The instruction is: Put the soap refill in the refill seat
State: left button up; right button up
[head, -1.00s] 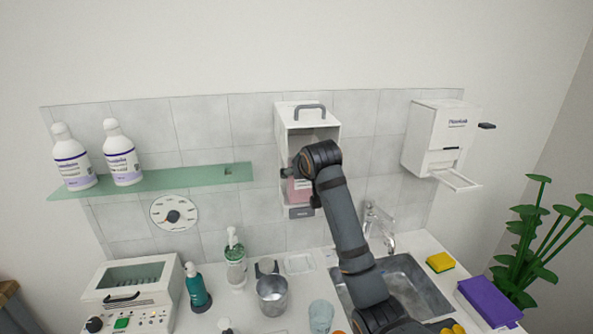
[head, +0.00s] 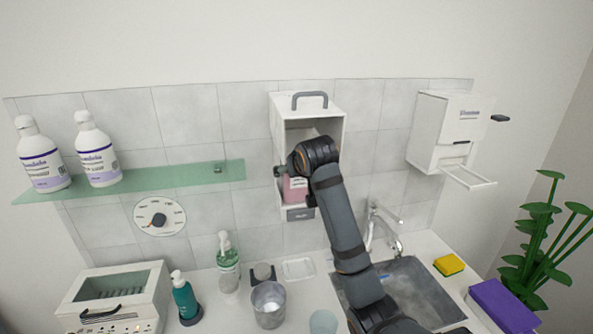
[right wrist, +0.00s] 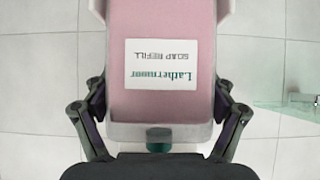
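The soap refill (head: 296,190) is a pink block with a white label, which reads upside down in the right wrist view (right wrist: 160,104). It stands at the open front of the white wall dispenser housing (head: 335,128), in its lower part. My right gripper (head: 293,184) is at the housing opening. In the right wrist view its fingers lie against both sides of the refill. The refill seat is hidden behind the refill and my right arm, so I cannot tell whether the refill rests in it. My left gripper is not in view.
A second white dispenser (head: 440,130) with a tray hangs at the right. A green glass shelf (head: 190,178) with two white bottles is at the left. Below are a sink (head: 410,290), faucet (head: 372,225), metal cup (head: 268,305), pump bottles and a yellow sponge (head: 448,265).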

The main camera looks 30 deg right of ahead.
jog(key=shift+o, duration=0.8)
jog(key=shift+s+r, duration=0.15)
jog(key=shift+r, duration=0.35)
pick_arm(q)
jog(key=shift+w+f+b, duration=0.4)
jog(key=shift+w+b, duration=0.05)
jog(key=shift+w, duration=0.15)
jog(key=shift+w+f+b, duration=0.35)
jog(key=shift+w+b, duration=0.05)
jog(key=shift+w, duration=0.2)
pick_arm(e)
jog(key=v, duration=0.7)
jog(key=shift+s, duration=0.15)
